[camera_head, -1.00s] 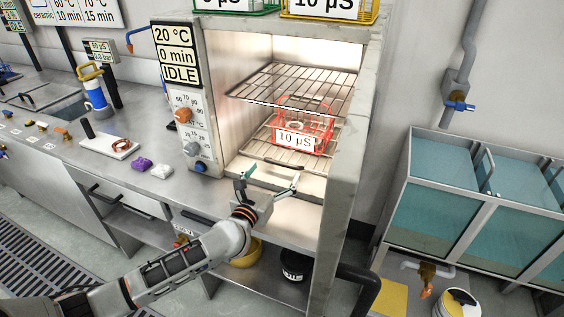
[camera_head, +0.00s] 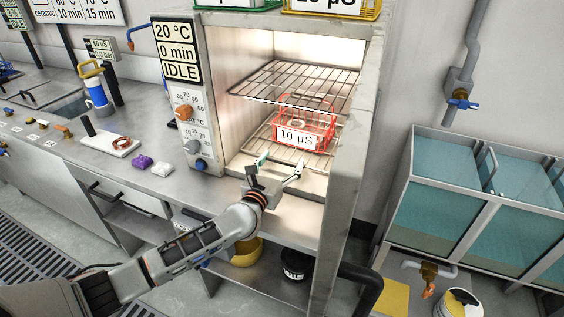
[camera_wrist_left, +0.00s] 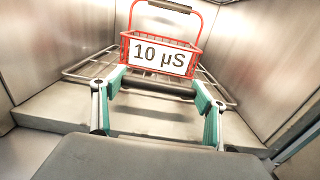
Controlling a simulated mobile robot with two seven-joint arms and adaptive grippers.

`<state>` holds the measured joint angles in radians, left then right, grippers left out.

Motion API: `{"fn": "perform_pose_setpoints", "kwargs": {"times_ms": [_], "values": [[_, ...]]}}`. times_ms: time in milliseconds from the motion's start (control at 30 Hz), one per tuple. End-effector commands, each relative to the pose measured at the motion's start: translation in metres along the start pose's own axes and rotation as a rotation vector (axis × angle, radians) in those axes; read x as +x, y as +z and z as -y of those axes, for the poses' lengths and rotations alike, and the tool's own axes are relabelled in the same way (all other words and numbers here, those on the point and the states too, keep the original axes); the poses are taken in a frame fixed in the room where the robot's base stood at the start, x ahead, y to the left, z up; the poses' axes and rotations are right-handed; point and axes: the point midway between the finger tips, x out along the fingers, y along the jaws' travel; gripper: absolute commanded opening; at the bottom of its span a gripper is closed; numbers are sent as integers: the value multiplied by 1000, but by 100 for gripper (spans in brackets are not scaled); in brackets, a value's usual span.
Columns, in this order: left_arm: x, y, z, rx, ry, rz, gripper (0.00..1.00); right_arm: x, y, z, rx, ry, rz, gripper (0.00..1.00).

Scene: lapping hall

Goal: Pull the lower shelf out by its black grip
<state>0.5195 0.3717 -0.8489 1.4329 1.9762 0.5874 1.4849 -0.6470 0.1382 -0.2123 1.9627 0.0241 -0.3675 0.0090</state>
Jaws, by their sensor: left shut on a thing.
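The lower shelf (camera_wrist_left: 84,68) is a wire rack inside the open oven cabinet. A red basket (camera_head: 302,143) labelled "10 µS" stands on it and also shows in the left wrist view (camera_wrist_left: 160,55). The black grip (camera_wrist_left: 160,87) is a dark bar along the shelf's front edge, between my fingertips. My left gripper (camera_head: 281,164) reaches to the cabinet mouth and is shut on the grip, with a teal-padded finger at each end. The grip is hard to make out in the head view. My right gripper is not in view.
An upper wire shelf (camera_head: 294,85) lies above the basket. The cabinet's side walls stand close on both sides. A control panel (camera_head: 188,120) is on its left. Purple and white blocks lie on the steel counter (camera_head: 190,188). Teal tanks (camera_head: 437,210) stand at the right.

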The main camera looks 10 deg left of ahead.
Motion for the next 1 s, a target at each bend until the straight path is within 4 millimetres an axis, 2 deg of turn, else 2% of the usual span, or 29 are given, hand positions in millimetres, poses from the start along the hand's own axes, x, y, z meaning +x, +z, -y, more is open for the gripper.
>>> {"fn": "perform_pose_setpoints", "kwargs": {"times_ms": [167, 367, 700, 1000], "values": [[-7, 0, 0, 1, 0, -1, 34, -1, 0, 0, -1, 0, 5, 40], [-36, 1, 0, 1, -1, -3, 34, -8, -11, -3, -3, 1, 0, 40], [-124, 0, 0, 2, -2, -4, 34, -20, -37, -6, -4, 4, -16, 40], [-194, -1, 0, 1, -1, -3, 34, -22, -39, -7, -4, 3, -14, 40]]}}
